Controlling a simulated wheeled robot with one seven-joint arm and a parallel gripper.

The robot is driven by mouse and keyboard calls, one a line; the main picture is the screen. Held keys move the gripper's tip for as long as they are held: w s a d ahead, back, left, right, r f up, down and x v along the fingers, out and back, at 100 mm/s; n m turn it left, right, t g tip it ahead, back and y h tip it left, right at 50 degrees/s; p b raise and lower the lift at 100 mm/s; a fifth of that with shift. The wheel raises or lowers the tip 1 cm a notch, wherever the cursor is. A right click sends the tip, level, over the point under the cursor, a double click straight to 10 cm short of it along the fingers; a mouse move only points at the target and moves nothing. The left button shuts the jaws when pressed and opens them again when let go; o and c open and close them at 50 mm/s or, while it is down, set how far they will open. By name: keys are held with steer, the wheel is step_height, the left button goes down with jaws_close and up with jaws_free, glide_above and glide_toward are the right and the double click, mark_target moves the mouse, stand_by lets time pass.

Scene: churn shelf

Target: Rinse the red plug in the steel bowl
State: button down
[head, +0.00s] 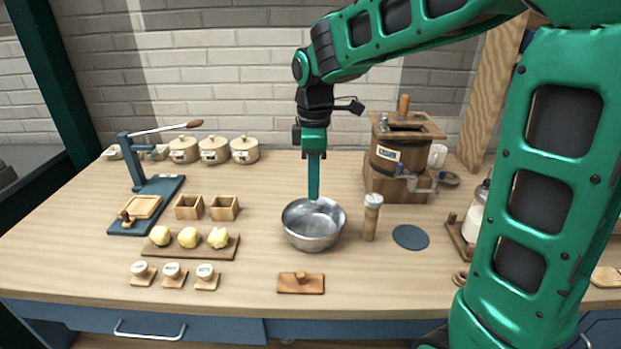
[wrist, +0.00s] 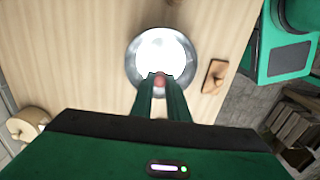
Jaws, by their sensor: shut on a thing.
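The steel bowl (head: 313,241) stands on the wooden bench near its middle. It also shows in the wrist view (wrist: 133,62), bright and shiny inside. My gripper (head: 313,197) points straight down over the bowl, its fingertips at about the bowl's far rim in the head view. In the wrist view my gripper (wrist: 160,88) is shut on the small red plug (wrist: 160,80), which shows between the fingertips against the bowl. The plug is hidden in the head view. I cannot tell whether it touches anything in the bowl.
A wooden churn (head: 398,160) stands behind right of the bowl. A wooden shaker-like cylinder (head: 371,217) stands close at its right, beside a blue disc (head: 410,237). A board with yellow lumps (head: 188,238) lies left. A wooden block with a knob (head: 300,283) lies in front.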

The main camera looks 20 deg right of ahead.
steer(key=shift+a+f, duration=0.1)
steer(key=shift+f, duration=4.5)
steer(key=shift+a, duration=0.2)
steer(key=shift+d, duration=0.25)
steer(key=shift+r, duration=0.1)
steer(key=shift+r, duration=3.7)
steer(key=shift+r, duration=2)
